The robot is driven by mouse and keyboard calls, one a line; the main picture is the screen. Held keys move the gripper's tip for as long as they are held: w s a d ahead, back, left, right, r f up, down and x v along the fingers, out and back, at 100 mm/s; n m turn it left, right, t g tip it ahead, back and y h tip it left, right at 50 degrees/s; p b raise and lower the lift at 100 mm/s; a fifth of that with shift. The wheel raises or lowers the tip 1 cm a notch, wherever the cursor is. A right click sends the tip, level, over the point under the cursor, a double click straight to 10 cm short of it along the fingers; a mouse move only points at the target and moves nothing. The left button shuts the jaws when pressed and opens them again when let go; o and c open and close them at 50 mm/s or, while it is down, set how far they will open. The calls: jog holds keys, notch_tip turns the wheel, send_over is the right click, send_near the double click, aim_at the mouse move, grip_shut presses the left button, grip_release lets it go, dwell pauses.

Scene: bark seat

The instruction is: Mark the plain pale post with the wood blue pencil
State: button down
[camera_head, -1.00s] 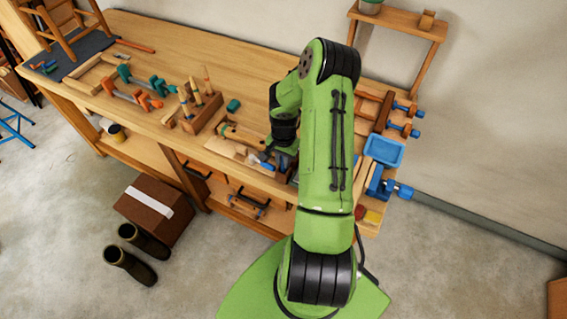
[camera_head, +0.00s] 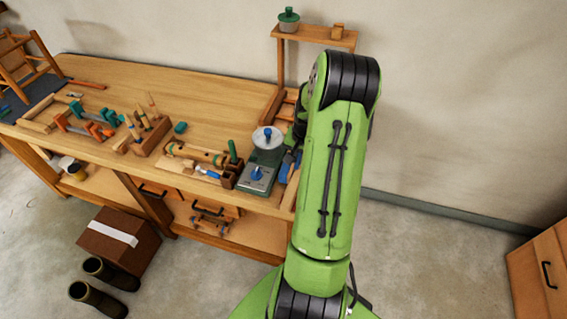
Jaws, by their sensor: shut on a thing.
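My green arm reaches from the bottom of the head view up over the right end of the workbench (camera_head: 215,105). My gripper is hidden behind the arm, so its fingers and anything between them do not show. I cannot make out the wood blue pencil. I cannot pick out the plain pale post with certainty either. A wooden rack (camera_head: 152,137) on the bench holds several upright pale-handled tools.
A grey device with a round disc (camera_head: 267,137) stands left of my arm, with blue parts (camera_head: 290,166) partly hidden beside it. A shelf stand (camera_head: 310,37) rises at the back. Boots (camera_head: 98,302), a box (camera_head: 118,240) and a cabinet (camera_head: 538,270) stand on the floor.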

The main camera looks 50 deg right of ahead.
notch_tip(320, 180, down, 6)
jog(key=b, duration=0.4)
jog(key=shift+s+d, duration=0.15)
jog(key=shift+s, duration=0.2)
jog(key=shift+f+b, duration=0.5)
jog(key=shift+b, duration=0.15)
dwell(0.9)
jog(key=shift+w, duration=0.1)
jog(key=shift+w+a+f, duration=0.1)
jog(key=shift+w+a, duration=0.55)
jog(key=shift+w, duration=0.3)
